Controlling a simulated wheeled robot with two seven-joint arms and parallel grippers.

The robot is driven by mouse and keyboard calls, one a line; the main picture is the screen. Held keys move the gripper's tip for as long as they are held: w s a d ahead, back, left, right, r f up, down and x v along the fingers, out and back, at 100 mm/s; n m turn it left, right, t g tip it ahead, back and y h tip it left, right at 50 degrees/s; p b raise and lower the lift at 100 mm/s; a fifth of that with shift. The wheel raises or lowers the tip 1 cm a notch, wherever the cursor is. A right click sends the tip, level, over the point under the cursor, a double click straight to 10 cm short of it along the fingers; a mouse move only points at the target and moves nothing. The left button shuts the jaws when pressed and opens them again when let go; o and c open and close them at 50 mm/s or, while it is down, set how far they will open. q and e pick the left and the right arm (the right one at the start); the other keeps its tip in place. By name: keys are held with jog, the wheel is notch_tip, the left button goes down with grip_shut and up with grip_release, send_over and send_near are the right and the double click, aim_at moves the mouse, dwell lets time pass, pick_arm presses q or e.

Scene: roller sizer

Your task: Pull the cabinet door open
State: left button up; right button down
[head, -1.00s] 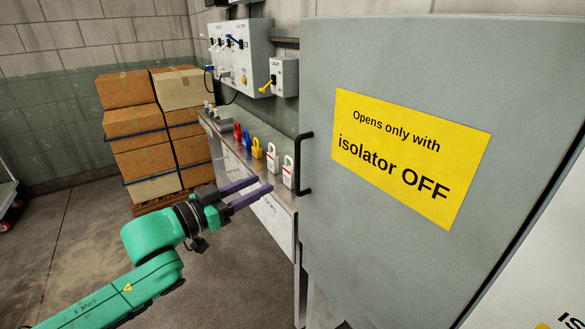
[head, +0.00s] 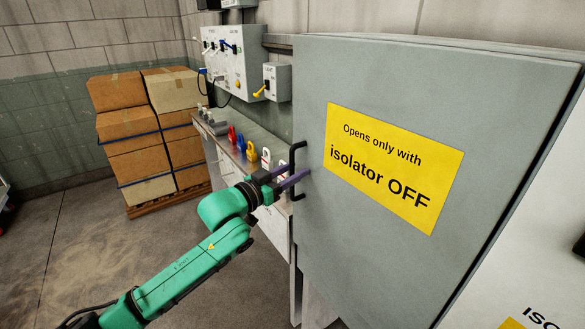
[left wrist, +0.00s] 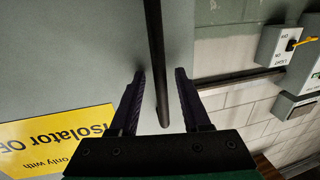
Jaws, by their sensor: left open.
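The grey cabinet door (head: 400,90) fills the right of the head view, with a yellow sign (head: 390,167) reading "Opens only with isolator OFF". It appears shut. Its black bar handle (head: 293,158) runs upright along the door's left edge. My left gripper (head: 292,175) is at the handle, its two purple fingers open. In the left wrist view the handle (left wrist: 156,60) passes between the open fingertips (left wrist: 160,75), with a gap showing on both sides. The yellow sign (left wrist: 50,140) lies at lower left there. My right gripper is not in view.
A bench (head: 230,150) with red, blue, yellow and white padlocks stands left of the cabinet. A wall box with switches (head: 235,60) and a light switch (head: 277,82) hang above it. Stacked cartons (head: 150,135) stand on a pallet behind.

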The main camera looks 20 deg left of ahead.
pick_arm(q)
jog(key=shift+a, duration=0.1)
grip_shut()
dwell(1.3)
